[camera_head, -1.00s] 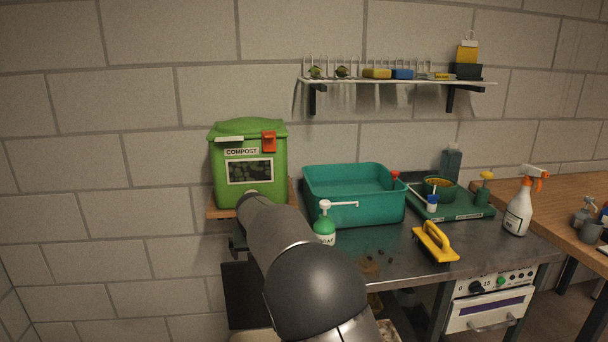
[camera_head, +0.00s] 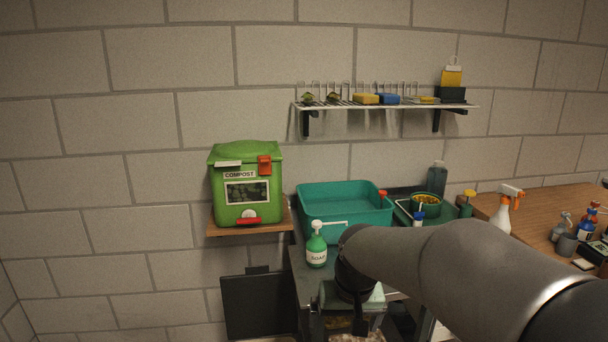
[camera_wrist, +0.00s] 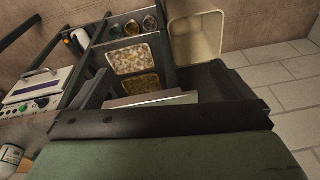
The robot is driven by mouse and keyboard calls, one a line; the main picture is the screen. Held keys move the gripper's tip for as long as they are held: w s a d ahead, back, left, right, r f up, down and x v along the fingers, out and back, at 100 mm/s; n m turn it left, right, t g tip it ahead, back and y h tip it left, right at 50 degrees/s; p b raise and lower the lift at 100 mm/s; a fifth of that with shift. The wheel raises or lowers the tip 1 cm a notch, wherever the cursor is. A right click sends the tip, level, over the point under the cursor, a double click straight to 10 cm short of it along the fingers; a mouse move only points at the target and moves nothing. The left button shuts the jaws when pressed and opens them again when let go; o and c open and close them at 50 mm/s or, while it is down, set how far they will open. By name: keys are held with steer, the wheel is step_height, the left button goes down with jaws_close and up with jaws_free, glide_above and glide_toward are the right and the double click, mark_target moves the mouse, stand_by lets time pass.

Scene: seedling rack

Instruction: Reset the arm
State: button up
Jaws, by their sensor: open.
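My arm reaches in from the lower right of the head view and bends downward in front of the bench. My gripper (camera_head: 358,322) points down at the bench's front left, partly hidden by my wrist. In the wrist view my gripper (camera_wrist: 168,88) has its two dark fingers spread wide apart, with nothing seen held between them. Below it are shelf trays and a cream bin (camera_wrist: 196,38), apart from the fingers.
A green compost bin (camera_head: 246,183) stands on a wall shelf. A soap bottle (camera_head: 316,246) and teal basin (camera_head: 345,226) are close to my wrist. A spray bottle (camera_head: 500,216) stands at right. Open floor (camera_wrist: 270,72) lies right of the cream bin.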

steer(key=s+d+g+p, duration=0.1)
steer(key=s+d, duration=0.2)
steer(key=s, duration=0.7)
steer(key=s+d+g+p, duration=0.1)
steer(key=s+d+p, duration=0.1)
steer(key=s, duration=0.7)
steer(key=shift+s+d, duration=0.4)
steer(key=shift+d, duration=0.1)
